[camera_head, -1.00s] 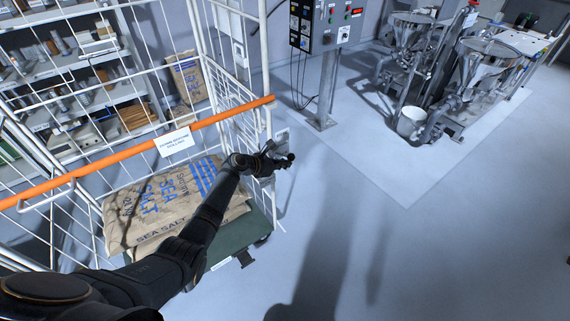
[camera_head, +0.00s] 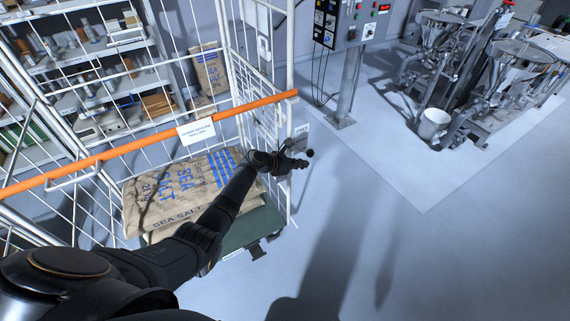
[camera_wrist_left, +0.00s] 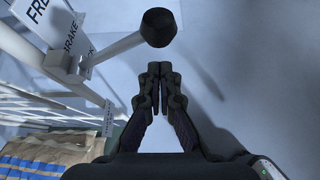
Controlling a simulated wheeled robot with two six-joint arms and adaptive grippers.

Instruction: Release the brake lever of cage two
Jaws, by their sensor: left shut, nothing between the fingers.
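The white wire cage (camera_head: 237,90) with an orange bar (camera_head: 130,147) stands on the left in the head view. Its brake lever shows in the wrist view as a pale rod (camera_wrist_left: 118,46) ending in a black round knob (camera_wrist_left: 158,27). The lever's pivot is beside a plate marked FREE and BRAKE (camera_wrist_left: 75,38); the plate also shows in the head view (camera_head: 301,132). My left gripper (camera_head: 299,163) is shut and empty just outside the cage's right corner post. In the wrist view its fingertips (camera_wrist_left: 160,70) are just below the knob, apparently apart from it. My right gripper is not in view.
Sea salt sacks (camera_head: 180,187) lie on the cage's green base (camera_head: 240,232). A control panel (camera_head: 352,22) on a post stands behind. Steel hopper machines (camera_head: 490,75) and a white bucket (camera_head: 433,124) are at the back right. The floor to the right is clear.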

